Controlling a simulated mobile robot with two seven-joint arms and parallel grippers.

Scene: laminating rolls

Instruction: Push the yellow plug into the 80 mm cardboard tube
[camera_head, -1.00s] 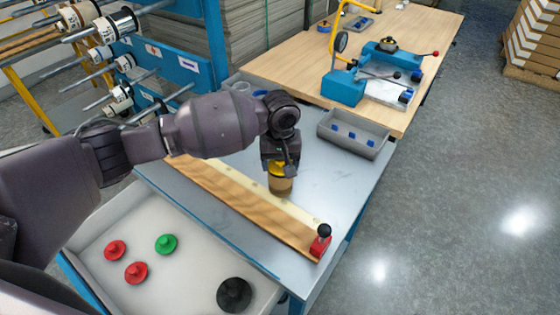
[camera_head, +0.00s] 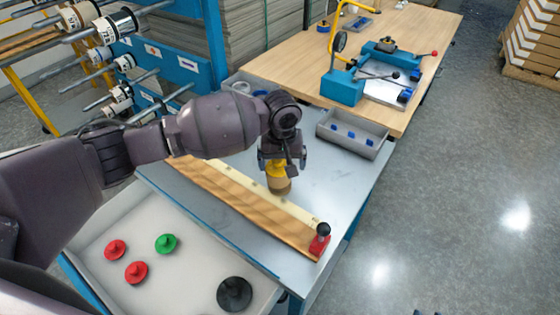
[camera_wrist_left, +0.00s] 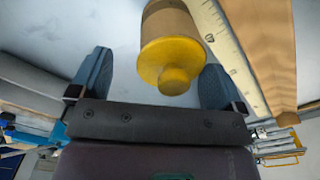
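The cardboard tube (camera_head: 281,187) stands on the grey table, with the yellow plug (camera_head: 276,168) at its upper end. In the left wrist view the plug (camera_wrist_left: 172,62) shows its wide yellow disc against the tube (camera_wrist_left: 166,22), knob towards my gripper. How deep its hidden part sits cannot be seen. My left gripper (camera_head: 283,163) is open just above the plug. In the wrist view its fingers (camera_wrist_left: 158,82) stand wide apart, with a clear gap on the left; the right finger is close to the knob. Small dark tips at the bottom edge may be my right gripper (camera_head: 427,312).
A wooden ruler board (camera_head: 240,203) with a red stop (camera_head: 319,243) lies beside the tube. A white tray (camera_head: 190,262) holds red, green and black plugs. A grey bin (camera_head: 371,153) with blue pieces stands at the right. The table's right part is clear.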

